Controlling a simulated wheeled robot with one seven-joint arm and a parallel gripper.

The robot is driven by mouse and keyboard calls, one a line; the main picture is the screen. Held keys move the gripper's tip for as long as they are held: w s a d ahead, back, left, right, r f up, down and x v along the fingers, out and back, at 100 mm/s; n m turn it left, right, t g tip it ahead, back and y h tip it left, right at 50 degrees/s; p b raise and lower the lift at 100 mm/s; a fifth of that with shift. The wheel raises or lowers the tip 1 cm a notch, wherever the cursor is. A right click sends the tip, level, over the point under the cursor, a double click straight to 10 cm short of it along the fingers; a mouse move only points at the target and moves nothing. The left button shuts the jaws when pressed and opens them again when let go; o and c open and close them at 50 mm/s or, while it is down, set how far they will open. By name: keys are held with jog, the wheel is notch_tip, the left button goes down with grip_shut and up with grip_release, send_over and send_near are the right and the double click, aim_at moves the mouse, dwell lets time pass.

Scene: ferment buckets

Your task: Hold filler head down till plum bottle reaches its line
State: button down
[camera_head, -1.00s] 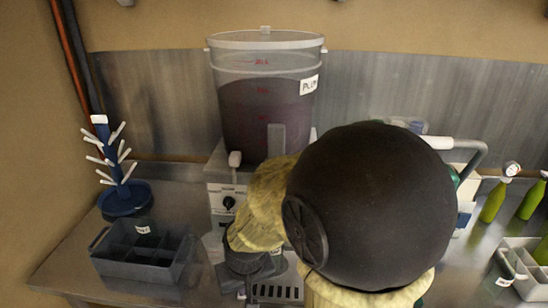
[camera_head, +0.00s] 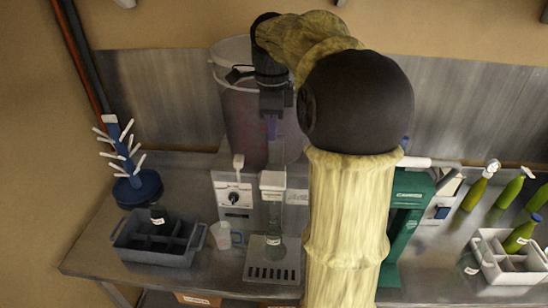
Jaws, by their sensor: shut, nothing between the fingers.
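The clear plum bucket (camera_head: 238,110) stands at the back, partly hidden by my arm. The filler's white head (camera_head: 272,182) is in front of it, above the drip tray (camera_head: 270,274). A glass bottle (camera_head: 274,225) stands upright under the head; its fill level and line are too small to tell. My gripper (camera_head: 271,118) points down in front of the bucket, above the filler head and apart from it. Its fingers look shut and empty.
A grey divided crate (camera_head: 150,257) with a dark bottle (camera_head: 158,216) stands left, below a blue drying tree (camera_head: 136,186). A measuring jug (camera_head: 223,236) is beside the filler. A green device (camera_head: 405,215), green bottles (camera_head: 475,192) and a light crate (camera_head: 487,252) are right.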

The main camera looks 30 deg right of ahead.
jog(key=shift+r+m, duration=0.4)
jog(key=shift+r, duration=0.15)
jog(key=shift+s, duration=0.1)
jog(key=shift+d, duration=0.1)
jog(key=p, duration=0.4)
send_near(273, 180)
notch_tip(273, 180, down, 7)
jog(key=shift+s+r, duration=0.1)
